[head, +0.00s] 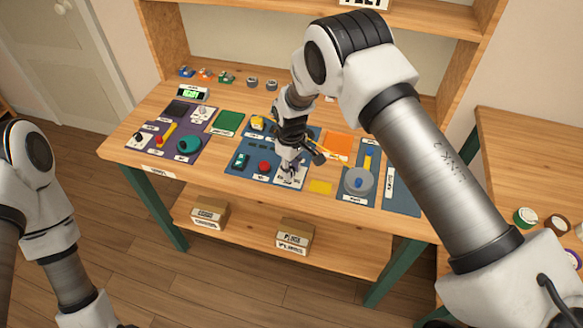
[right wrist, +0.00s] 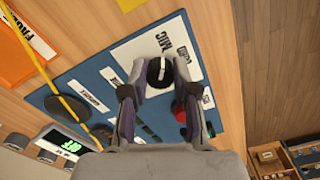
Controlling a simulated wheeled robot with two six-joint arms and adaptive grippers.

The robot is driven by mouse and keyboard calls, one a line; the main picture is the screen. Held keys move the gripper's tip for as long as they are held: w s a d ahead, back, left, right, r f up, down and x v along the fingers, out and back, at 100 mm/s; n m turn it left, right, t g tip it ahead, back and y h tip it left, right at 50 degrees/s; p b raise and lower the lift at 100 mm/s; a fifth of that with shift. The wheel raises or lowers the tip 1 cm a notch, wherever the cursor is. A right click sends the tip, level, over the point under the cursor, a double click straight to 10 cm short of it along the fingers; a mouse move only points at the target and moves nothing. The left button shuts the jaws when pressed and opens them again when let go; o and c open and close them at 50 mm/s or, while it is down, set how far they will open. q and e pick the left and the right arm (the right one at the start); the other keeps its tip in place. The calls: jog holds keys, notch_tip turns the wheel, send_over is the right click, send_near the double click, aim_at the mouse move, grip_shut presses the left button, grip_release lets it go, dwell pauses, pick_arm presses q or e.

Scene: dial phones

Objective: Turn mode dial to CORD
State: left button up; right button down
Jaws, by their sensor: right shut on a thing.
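The mode dial is a black round knob (right wrist: 159,72) with a white pointer line, on a white label plate (right wrist: 140,48) on the blue panel. In the right wrist view its line runs nearly up and down. Small words are printed around it; one looks like MIC, and the others are hard to read. My right gripper (right wrist: 161,82) is shut on the knob, a finger on each side. In the head view the right gripper (head: 290,168) stands over the blue panel (head: 237,168) and hides most of the knob. My left gripper is out of view.
A red button (right wrist: 180,112) sits close beside the right finger; it also shows in the head view (head: 264,167). A yellow cord (right wrist: 42,68) crosses the panel. A grey round dial (head: 359,181) is at right, and a purple panel (head: 163,155) at left.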

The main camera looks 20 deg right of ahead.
jog(key=shift+s+f, duration=0.1)
jog(key=shift+f, duration=0.05)
jog(key=m+b, duration=0.2)
jog(key=m, duration=0.3)
jog(key=shift+a, duration=0.1)
jog(key=m+b, duration=0.1)
jog(key=m, duration=0.4)
jog(key=shift+m, duration=0.3)
jog(key=c, duration=0.9)
grip_release()
jog(key=shift+w, duration=0.2)
notch_tip(320, 180, up, 12)
